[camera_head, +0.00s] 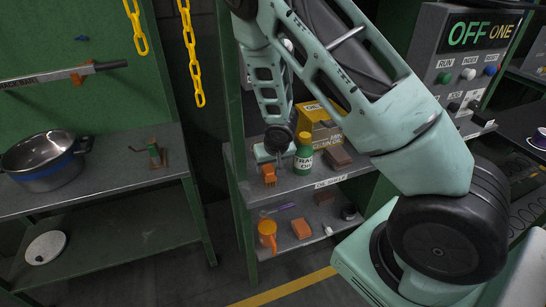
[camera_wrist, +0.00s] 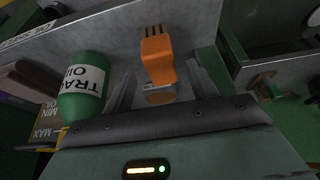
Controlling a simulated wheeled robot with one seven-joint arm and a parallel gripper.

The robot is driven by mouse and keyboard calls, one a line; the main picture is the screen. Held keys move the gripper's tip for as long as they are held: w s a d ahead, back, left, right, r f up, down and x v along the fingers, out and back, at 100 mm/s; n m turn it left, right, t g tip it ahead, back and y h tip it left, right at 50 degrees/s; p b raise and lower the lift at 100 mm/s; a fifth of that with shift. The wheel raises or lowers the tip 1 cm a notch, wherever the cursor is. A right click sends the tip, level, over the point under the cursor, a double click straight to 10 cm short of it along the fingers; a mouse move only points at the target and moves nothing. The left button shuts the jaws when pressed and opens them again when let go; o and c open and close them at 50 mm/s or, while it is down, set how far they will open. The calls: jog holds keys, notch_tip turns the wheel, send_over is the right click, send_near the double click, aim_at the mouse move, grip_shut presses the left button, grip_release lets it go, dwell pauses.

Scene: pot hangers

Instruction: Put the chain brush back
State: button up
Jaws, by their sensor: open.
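An orange brush-like piece with dark bristles, which I take for the chain brush (camera_head: 269,174), is at the front left of the upper shelf (camera_head: 290,184). In the wrist view the brush (camera_wrist: 158,60) has its bristles toward the top of the picture. My gripper (camera_wrist: 162,88) is open, with one finger on each side of the brush's lower end. I cannot tell whether the fingers touch it. In the head view my gripper's body (camera_head: 268,153) is just behind the brush, low over the shelf; its fingers are hard to make out.
A green oil bottle (camera_head: 303,158) stands close to my gripper, also beside it in the wrist view (camera_wrist: 82,88). A yellow oil can (camera_head: 318,125) and brown block (camera_head: 338,156) are nearby. The lower shelf holds an orange jug (camera_head: 267,232). Yellow chains (camera_head: 192,55) hang to the left.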

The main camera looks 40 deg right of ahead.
jog(key=s+a+r+n+g+y, duration=0.1)
jog(key=s+a+r+n, duration=0.2)
jog(key=s+a+r, duration=0.45)
jog(key=s+a+r+n+g, duration=0.1)
jog(key=s+a+r+n, duration=0.1)
jog(key=s+a+r, duration=0.55)
jog(key=s+a+r+n+g, duration=0.1)
jog(key=s+a+r+n, duration=0.2)
jog(key=s+a, duration=0.2)
jog(key=s+a+r+n+g, duration=0.1)
jog(key=s+a+r+n, duration=0.2)
jog(key=s+a, duration=0.2)
jog(key=s, duration=0.3)
jog(key=shift+s+a+y, duration=0.25)
jog(key=shift+a+y, duration=0.05)
jog(key=shift+y, duration=0.1)
